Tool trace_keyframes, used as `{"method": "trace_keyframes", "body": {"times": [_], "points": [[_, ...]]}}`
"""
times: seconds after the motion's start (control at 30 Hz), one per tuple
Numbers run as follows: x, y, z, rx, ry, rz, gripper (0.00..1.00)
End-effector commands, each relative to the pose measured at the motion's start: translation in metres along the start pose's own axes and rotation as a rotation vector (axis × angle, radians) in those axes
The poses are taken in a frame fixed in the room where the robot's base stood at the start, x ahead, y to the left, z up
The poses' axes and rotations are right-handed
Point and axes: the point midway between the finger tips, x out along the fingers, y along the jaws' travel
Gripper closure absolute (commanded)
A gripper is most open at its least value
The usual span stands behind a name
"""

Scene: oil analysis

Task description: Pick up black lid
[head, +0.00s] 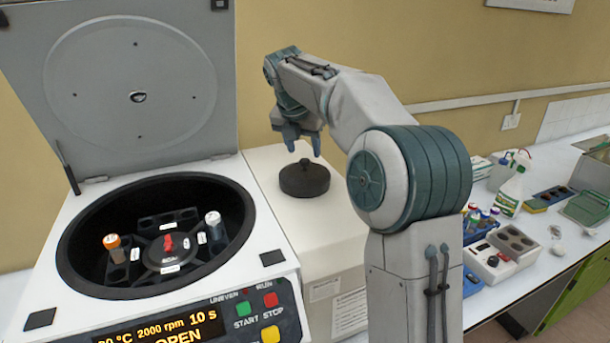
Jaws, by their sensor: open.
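The black lid (304,181) is a round disc with a small knob on top. It lies on the white box (270,172) to the right of the centrifuge. My gripper (303,150) points down directly above the lid, with its two fingers apart on either side of the knob's top or just above it. I cannot tell whether the fingers touch the knob. The gripper holds nothing.
The centrifuge (272,258) stands at left with its grey cover (140,120) raised; its rotor holds an orange-capped tube (114,247) and a white-capped tube (214,228). A spray bottle (511,190) and several lab items crowd the bench at right.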

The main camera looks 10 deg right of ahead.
Motion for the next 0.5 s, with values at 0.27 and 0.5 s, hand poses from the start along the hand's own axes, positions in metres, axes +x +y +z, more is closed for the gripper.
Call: {"method": "trace_keyframes", "body": {"times": [0.27, 0.5], "points": [[0.030, 0.006, -0.002, -0.001, 0.004, -0.002, 0.49], [0.054, 0.007, -0.003, 0.001, 0.001, 0.000, 0.49]]}}
